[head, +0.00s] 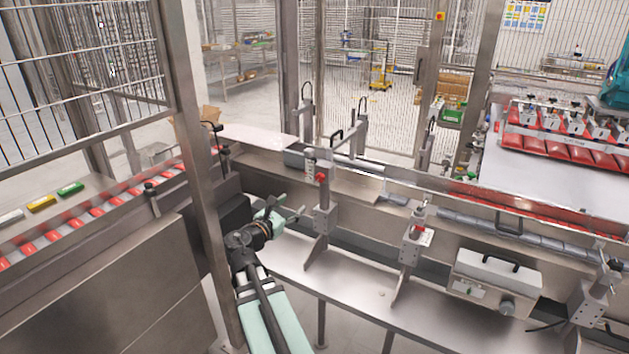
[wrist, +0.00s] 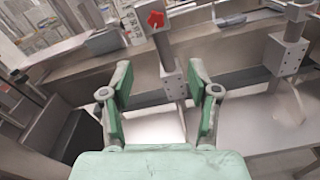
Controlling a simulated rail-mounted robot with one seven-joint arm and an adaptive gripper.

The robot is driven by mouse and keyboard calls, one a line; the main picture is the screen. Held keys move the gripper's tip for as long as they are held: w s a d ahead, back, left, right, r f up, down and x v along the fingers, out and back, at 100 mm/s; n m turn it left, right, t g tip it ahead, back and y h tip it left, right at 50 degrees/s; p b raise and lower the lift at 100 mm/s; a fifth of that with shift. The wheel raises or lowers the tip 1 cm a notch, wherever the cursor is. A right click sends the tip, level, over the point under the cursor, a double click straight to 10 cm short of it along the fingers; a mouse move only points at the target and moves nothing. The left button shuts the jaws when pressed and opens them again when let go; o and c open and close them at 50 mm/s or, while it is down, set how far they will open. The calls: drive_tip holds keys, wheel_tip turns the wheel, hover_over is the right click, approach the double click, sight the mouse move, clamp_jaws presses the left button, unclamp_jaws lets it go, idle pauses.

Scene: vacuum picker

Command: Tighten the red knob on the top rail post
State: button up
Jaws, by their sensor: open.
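The red knob (head: 321,177) sits near the top of an upright metal rail post (head: 323,215) left of centre in the head view. In the wrist view the red knob (wrist: 156,19) is star-shaped and sits near the top edge, on the post (wrist: 166,52). My gripper (head: 294,212), with pale green fingers, is left of the post in the head view. In the wrist view my gripper (wrist: 158,80) is open and empty, with the post beyond the gap between its fingers. The knob is above the fingertips in that view, apart from them.
A similar post (head: 411,245) stands to the right, and a grey box (head: 497,280) with a handle beyond it. The steel table (head: 350,288) runs below. A thick vertical frame post (head: 205,190) stands left of my arm. A conveyor with red packs (head: 115,205) lies further left.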

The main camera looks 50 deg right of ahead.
drive_tip(key=n, duration=0.2)
drive_tip(key=p, duration=0.5)
approach(319, 178)
drive_tip(key=d, duration=0.6)
drive_tip(key=w+d, duration=0.1)
drive_tip(key=d, duration=0.2)
drive_tip(key=shift+w+d+f, duration=0.1)
drive_tip(key=shift+d+f, duration=0.1)
drive_tip(key=shift+d, duration=0.05)
drive_tip(key=shift+b, duration=0.3)
clamp_jaws()
